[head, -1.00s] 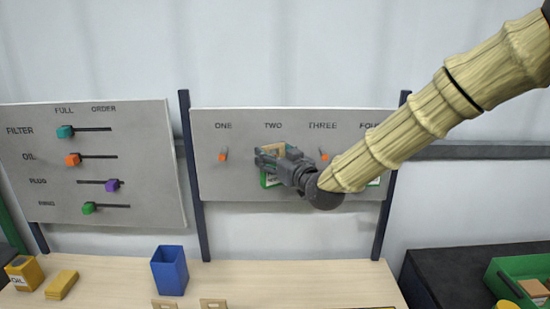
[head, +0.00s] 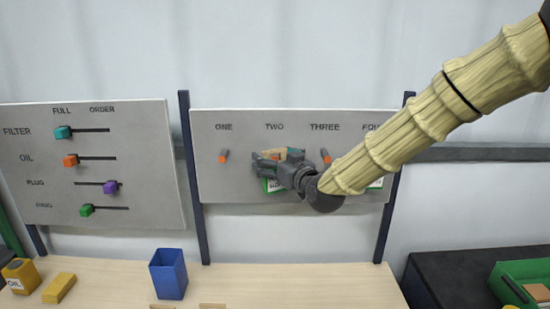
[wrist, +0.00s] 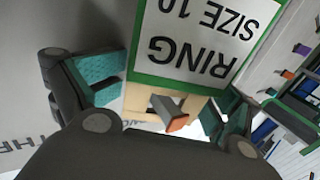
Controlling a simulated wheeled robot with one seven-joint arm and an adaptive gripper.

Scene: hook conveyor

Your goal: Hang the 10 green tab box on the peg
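The 10 green tab box shows in the wrist view as a white label reading RING SIZE 10 with a green border (wrist: 200,40) and a tan tab (wrist: 142,100). An orange-tipped peg (wrist: 176,122) sticks out through the opening in the tab. In the head view the box's green edge (head: 270,186) shows beneath my gripper (head: 262,168), under the word TWO on the grey panel. My gripper's teal finger pads (wrist: 165,100) stand spread on either side of the tab and look open. The peg's base and most of the box are hidden in the head view.
Orange-tipped pegs under ONE (head: 223,157) and THREE (head: 325,157) are bare. Another green-edged item (head: 376,184) is partly behind my arm under FOUR. A slider board (head: 95,165) stands left. A blue bin (head: 169,273) and yellow items (head: 59,288) sit on the table below.

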